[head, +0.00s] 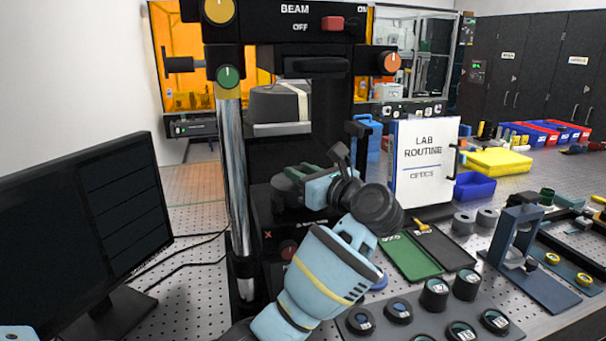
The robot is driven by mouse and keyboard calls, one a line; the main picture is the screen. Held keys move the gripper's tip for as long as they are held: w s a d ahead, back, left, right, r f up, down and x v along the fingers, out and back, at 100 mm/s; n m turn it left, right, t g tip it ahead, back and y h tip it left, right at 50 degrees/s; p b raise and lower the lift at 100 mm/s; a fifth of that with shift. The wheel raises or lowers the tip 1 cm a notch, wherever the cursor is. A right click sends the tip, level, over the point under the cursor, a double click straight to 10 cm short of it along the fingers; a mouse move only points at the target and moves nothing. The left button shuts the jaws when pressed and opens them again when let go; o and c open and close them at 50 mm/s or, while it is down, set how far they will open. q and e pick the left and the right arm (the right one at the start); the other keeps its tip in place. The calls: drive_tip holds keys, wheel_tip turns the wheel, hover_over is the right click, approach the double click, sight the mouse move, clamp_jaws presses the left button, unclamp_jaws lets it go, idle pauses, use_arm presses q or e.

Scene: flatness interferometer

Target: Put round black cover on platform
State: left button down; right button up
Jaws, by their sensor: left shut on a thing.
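My left gripper (292,180) reaches into the dark interferometer stand (325,125), its fingers pointing left and away. It is shut on a dark thing (287,193), apparently the round black cover, seen only in part against the black stand. The hand and wrist hide much of it. The platform is not clearly visible; the area around the gripper is dark, and I cannot tell whether the held thing touches it. My right gripper is not in view.
A monitor (85,235) stands at left, and a chrome column (236,180) is left of the gripper. A LAB ROUTINE board (425,165) stands at right. A tray (440,328) of round black pieces, a green mat (410,256) and a blue stand (520,265) crowd the right.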

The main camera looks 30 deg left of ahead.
use_arm(q)
drive_tip(key=shift+w+a+f, duration=0.1)
drive_tip(key=shift+w+a, duration=0.1)
drive_tip(key=shift+w, duration=0.1)
drive_tip(key=c, duration=1.4)
unclamp_jaws()
drive_tip(key=shift+c, duration=0.2)
drive_tip(key=o, duration=0.3)
drive_tip(key=shift+s, duration=0.1)
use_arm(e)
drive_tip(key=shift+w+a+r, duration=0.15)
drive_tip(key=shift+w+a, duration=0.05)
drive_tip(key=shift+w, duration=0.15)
use_arm(q)
drive_tip(key=b+v, duration=0.2)
drive_tip(key=v, duration=1)
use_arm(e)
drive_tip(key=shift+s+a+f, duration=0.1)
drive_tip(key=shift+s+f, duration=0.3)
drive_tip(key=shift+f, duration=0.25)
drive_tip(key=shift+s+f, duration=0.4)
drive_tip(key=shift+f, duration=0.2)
